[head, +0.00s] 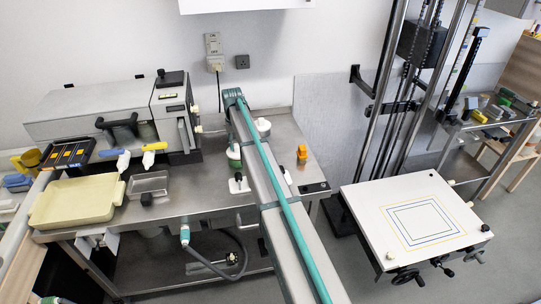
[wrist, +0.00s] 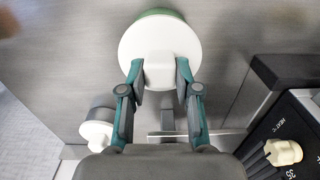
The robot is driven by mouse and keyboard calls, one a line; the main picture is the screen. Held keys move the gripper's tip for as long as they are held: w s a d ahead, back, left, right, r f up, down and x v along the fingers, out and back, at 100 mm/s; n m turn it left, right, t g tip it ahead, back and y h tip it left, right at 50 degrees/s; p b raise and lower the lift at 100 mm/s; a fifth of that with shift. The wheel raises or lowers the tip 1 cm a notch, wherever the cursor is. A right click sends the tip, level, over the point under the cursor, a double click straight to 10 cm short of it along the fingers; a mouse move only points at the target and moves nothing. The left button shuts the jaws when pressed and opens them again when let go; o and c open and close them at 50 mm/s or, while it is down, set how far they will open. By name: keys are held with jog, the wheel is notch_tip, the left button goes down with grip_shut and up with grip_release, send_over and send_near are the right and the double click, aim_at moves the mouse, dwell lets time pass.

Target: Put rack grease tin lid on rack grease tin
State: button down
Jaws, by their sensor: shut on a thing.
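In the wrist view my gripper (wrist: 159,82) is shut on the pale block-shaped grip of a round white lid (wrist: 160,38), one finger on each side. The lid faces the camera. A strip of green (wrist: 160,12) shows past the lid's far edge; it appears to be the tin beneath, and I cannot tell whether the lid is seated on it or held just above. In the head view my arm hides the gripper.
A steel bench (head: 205,200) holds a pale yellow tray (head: 75,203), a small metal tray (head: 149,184), an orange item (head: 302,152) and a grey machine (head: 95,110). A white capped item (wrist: 97,133) and a dark dial panel (wrist: 285,130) flank my gripper. The enlarger baseboard (head: 415,215) stands right.

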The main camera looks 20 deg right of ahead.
jog(key=shift+f, duration=0.55)
jog(key=c, duration=0.7)
grip_release()
jog(key=shift+r, duration=0.15)
jog(key=shift+r+p, duration=1.55)
jog(key=shift+r, duration=2.3)
jog(key=shift+r, duration=0.1)
